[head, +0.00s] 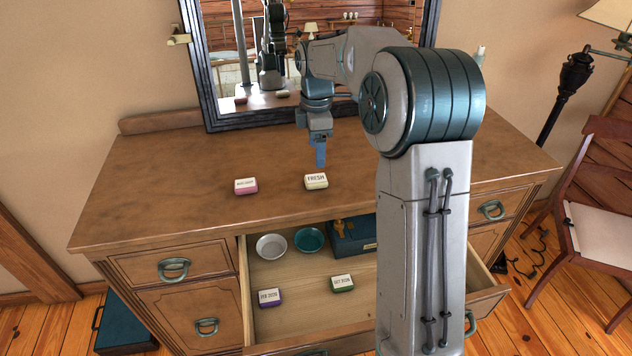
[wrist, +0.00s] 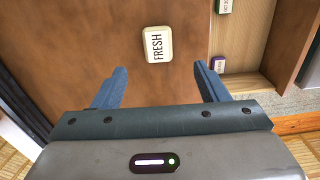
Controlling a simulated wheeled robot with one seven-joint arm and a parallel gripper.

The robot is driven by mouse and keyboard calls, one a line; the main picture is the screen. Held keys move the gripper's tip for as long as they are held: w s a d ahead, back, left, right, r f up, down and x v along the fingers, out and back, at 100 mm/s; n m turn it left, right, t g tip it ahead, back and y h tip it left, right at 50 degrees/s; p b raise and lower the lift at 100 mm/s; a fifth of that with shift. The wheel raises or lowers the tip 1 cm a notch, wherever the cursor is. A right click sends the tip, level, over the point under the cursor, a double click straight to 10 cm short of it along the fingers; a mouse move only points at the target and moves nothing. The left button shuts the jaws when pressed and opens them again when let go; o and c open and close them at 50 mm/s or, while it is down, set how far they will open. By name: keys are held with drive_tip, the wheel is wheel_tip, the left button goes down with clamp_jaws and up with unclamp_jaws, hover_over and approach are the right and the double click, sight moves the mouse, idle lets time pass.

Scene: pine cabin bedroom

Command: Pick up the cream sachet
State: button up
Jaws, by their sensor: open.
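The cream sachet (head: 316,181), a small rounded block with a white label reading FRESH, lies on top of the wooden dresser, near its front edge. In the wrist view the cream sachet (wrist: 158,45) lies beyond the fingertips, roughly between their lines and apart from both. My gripper (head: 319,152) points down above the dresser top, just behind the sachet in the head view. In the wrist view my gripper (wrist: 158,78) has its two blue fingers spread wide with nothing between them.
A pink sachet (head: 246,186) lies left of the cream one. The open drawer (head: 300,307) below holds two bowls, a dark blue box (head: 352,238), a purple sachet (head: 270,297) and a green sachet (head: 342,284). A mirror (head: 211,66) stands at the back. The dresser top's left is clear.

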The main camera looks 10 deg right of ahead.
sight(316, 178)
drive_tip(key=f, duration=0.9)
drive_tip(key=shift+w+p, duration=0.2)
drive_tip(key=shift+p, duration=0.2)
drive_tip(key=c, duration=1.1)
